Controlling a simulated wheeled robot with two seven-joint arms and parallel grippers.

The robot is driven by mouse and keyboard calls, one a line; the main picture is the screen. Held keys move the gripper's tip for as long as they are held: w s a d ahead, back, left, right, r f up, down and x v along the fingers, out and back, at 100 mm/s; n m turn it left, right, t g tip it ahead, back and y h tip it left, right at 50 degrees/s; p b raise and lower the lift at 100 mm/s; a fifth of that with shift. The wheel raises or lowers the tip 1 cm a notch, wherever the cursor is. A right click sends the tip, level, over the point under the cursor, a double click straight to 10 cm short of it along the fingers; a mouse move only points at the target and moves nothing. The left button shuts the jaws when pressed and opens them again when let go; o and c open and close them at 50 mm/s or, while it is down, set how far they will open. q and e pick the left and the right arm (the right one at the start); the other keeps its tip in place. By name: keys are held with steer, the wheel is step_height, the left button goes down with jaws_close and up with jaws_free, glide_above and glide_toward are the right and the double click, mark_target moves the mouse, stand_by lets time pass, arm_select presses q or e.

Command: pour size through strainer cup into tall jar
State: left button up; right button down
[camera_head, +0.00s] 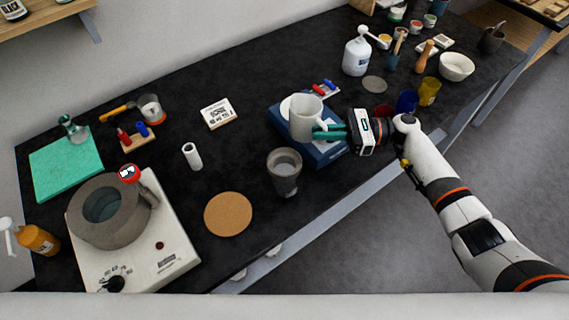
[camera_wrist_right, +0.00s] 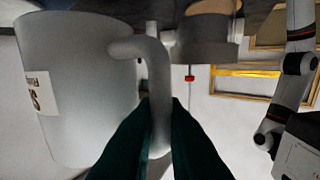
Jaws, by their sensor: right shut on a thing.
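A white mug (camera_head: 303,122) stands upright at the blue scale (camera_head: 277,116); I cannot tell whether it rests on it or hangs just above. My right gripper (camera_head: 335,131) has its green fingers shut on the mug's handle. In the right wrist view the mug (camera_wrist_right: 85,95) fills the left side, with a label on its wall, and the fingers (camera_wrist_right: 158,115) clasp the handle. A grey tapered vessel (camera_head: 285,180) with a grey opening stands in front of the scale; I cannot tell whether it is the strainer cup, the tall jar or both. My left gripper is out of view.
A cork mat (camera_head: 228,214) lies left of the grey vessel. A hotplate (camera_head: 150,250) carries a grey round pot (camera_head: 88,228). A white tube (camera_head: 192,156) and a label card (camera_head: 218,113) stand behind. Yellow (camera_head: 429,91) and blue (camera_head: 406,102) cups are near my right wrist.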

steer(key=shift+s+f, duration=0.1)
steer(key=shift+s+a+f+n+h, duration=0.2)
steer(key=shift+s+f+n+h, duration=0.3)
steer(key=shift+n, duration=0.3)
steer(key=shift+s+a+r+n+t+h+p, duration=0.25)
steer(key=shift+s+n+t+h+p, duration=0.25)
steer(key=shift+n, duration=0.7)
steer(key=shift+s+a+r+n+t+h+p, duration=0.25)
steer(key=shift+s+n+t+h, duration=0.35)
steer(key=shift+n, duration=0.6)
steer(key=shift+s+a+r+n+t+h+p, duration=0.15)
steer(key=shift+s+r+n+t+h+p, duration=0.25)
steer(key=shift+n+h, duration=0.55)
steer(key=shift+n, duration=0.55)
steer(key=shift+f+t, duration=0.3)
